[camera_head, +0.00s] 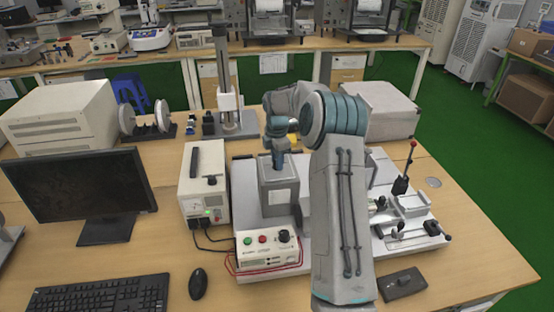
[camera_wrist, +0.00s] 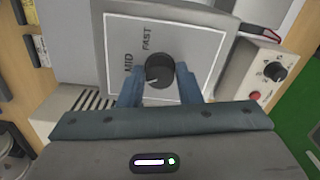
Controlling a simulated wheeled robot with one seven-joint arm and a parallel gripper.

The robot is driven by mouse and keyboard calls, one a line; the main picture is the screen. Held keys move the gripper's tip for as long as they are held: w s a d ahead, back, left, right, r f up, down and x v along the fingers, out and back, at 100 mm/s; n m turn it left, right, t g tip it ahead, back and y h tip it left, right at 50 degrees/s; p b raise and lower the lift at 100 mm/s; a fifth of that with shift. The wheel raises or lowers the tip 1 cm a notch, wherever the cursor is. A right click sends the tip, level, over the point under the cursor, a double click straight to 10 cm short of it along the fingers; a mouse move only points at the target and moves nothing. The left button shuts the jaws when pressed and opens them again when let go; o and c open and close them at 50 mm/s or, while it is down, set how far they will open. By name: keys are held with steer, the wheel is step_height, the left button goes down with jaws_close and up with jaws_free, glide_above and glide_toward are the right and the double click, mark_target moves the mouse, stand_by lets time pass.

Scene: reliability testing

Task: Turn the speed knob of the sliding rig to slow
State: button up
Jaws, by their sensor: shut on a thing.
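The sliding rig's speed knob (camera_wrist: 159,70) is round and black, on a pale panel (camera_wrist: 200,35) of a grey housing in the wrist view. "FAST" and "MID" are printed beside it; no "SLOW" label is visible. A small light mark shows at the knob's lower left, but its exact direction is unclear. My gripper (camera_wrist: 158,84) has its two blue fingers on either side of the knob, shut on it. In the head view my gripper (camera_head: 278,160) points down at the top of the grey housing (camera_head: 270,200), and the knob is hidden there.
A control box (camera_head: 265,262) with green and red buttons and another black knob (camera_head: 284,236) stands in front of the housing. A white power unit (camera_head: 204,190) with cables is to the left. Levers and fixtures (camera_head: 405,205) occupy the rig's right side.

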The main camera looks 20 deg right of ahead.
steer(key=n+p, duration=0.1)
steer(key=n, duration=0.5)
steer(key=shift+r, duration=0.15)
steer(key=shift+n, duration=0.3)
steer(key=o, duration=1)
steer(key=shift+c, duration=0.2)
step_height(320, 180, up, 14)
steer(key=b, duration=0.2)
steer(key=shift+a, duration=0.15)
